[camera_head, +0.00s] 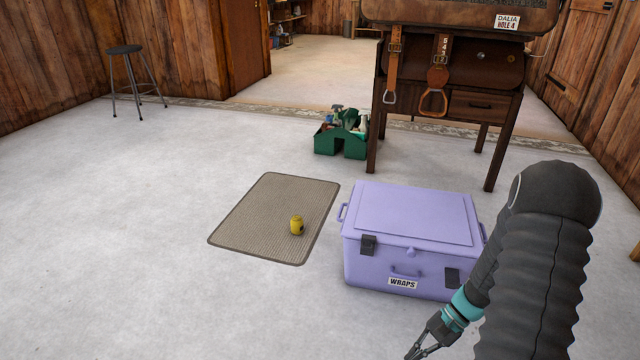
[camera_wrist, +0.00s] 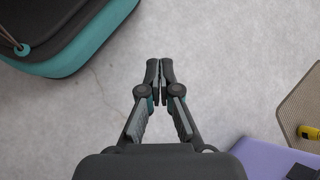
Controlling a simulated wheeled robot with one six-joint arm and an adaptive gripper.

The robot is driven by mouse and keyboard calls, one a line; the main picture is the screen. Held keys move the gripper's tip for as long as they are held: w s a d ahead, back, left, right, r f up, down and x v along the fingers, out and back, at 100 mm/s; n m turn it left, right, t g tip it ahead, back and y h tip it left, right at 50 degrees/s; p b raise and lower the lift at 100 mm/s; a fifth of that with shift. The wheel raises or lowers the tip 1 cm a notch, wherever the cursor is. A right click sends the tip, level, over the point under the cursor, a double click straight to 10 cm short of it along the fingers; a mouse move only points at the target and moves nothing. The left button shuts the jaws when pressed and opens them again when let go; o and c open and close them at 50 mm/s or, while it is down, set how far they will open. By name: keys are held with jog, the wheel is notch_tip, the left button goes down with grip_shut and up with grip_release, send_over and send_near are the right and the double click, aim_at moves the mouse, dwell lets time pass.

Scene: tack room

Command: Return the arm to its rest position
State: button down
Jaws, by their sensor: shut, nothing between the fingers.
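My gripper (camera_head: 424,345) shows at the bottom of the head view, low and to the right, in front of the purple trunk. In the wrist view my gripper (camera_wrist: 160,70) is shut, with its fingertips together and nothing between them. Bare grey floor lies beneath the fingers. My dark ribbed arm comes down the right side of the head view and hides part of the floor and the trunk's right end.
The closed purple trunk (camera_head: 415,215), labelled WRAPS, stands near my arm. A yellow object (camera_head: 297,225) sits on a woven mat (camera_head: 262,200). A green caddy (camera_head: 340,140), a wooden saddle stand (camera_head: 372,130) and a stool (camera_head: 125,50) stand farther back. The left floor is clear.

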jog(key=s+a+r+n+t+h, duration=0.2)
jog(key=s+r+n+t, duration=0.1)
jog(key=r, duration=0.8)
jog(key=s+a+r+n+t+h, duration=0.2)
jog(key=s+r+n+t+h, duration=0.1)
jog(key=r, duration=0.9)
jog(key=s+a+r+n+t+h+p, duration=0.1)
jog(key=s+a+r+n+t+h, duration=0.2)
jog(key=r, duration=0.9)
jog(key=shift+s, duration=1.25)
